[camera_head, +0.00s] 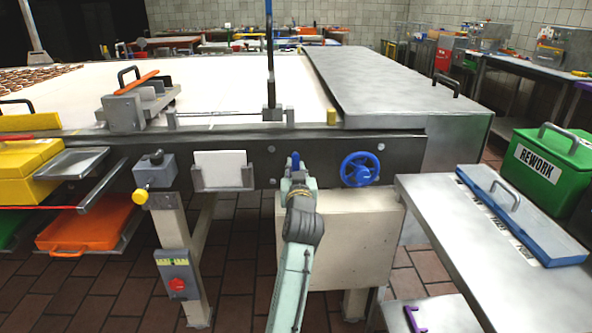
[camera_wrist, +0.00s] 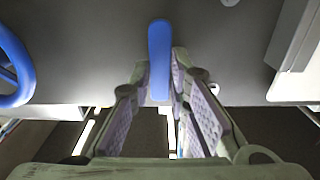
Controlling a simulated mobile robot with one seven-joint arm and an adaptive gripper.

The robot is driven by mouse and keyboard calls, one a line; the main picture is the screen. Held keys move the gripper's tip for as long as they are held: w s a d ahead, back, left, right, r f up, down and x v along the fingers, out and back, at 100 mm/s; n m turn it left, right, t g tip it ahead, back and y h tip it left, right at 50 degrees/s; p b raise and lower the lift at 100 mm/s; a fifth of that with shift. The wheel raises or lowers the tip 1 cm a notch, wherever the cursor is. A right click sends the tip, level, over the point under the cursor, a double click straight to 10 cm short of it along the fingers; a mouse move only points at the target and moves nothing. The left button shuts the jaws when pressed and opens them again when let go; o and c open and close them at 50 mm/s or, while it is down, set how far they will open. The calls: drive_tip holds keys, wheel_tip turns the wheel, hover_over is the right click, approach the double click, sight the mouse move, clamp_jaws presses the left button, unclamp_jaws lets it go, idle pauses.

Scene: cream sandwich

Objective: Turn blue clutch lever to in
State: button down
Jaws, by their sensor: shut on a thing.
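The blue clutch lever (camera_head: 295,161) stands out from the dark front panel of the conveyor, just above the end of my arm in the head view. In the wrist view the lever (camera_wrist: 159,62) is a blue upright bar with a rounded top. My gripper (camera_wrist: 160,85) has its two purple-padded fingers on either side of the lever's lower part, shut on it. In the head view my gripper (camera_head: 295,177) is mostly hidden behind my own arm. Any in or out marking by the lever is not readable.
A blue handwheel (camera_head: 360,169) is on the panel just right of the lever; it also shows in the wrist view (camera_wrist: 12,70). A beige box (camera_head: 345,235) sits below. A white card holder (camera_head: 220,171) is to the left. A steel table (camera_head: 440,215) stands at right.

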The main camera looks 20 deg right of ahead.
drive_tip(key=shift+d+n, duration=0.1)
drive_tip(key=shift+n, duration=0.3)
drive_tip(key=shift+s+d+n, duration=0.1)
drive_tip(key=shift+d+n, duration=0.1)
drive_tip(key=shift+n, duration=0.7)
drive_tip(key=n, duration=0.4)
drive_tip(key=d+n+b, duration=0.1)
drive_tip(key=n, duration=0.1)
drive_tip(key=shift+s+r, duration=0.15)
drive_tip(key=shift+r, duration=0.1)
drive_tip(key=shift+d+r+n+b, duration=0.1)
drive_tip(key=shift+r+n+b, duration=0.1)
drive_tip(key=shift+n, duration=0.6)
drive_tip(key=shift+d+r+n+b, duration=0.1)
drive_tip(key=shift+n+b, duration=0.1)
drive_tip(key=shift+n, duration=0.6)
drive_tip(key=c, duration=1.5)
unclamp_jaws()
drive_tip(key=shift+r, duration=0.1)
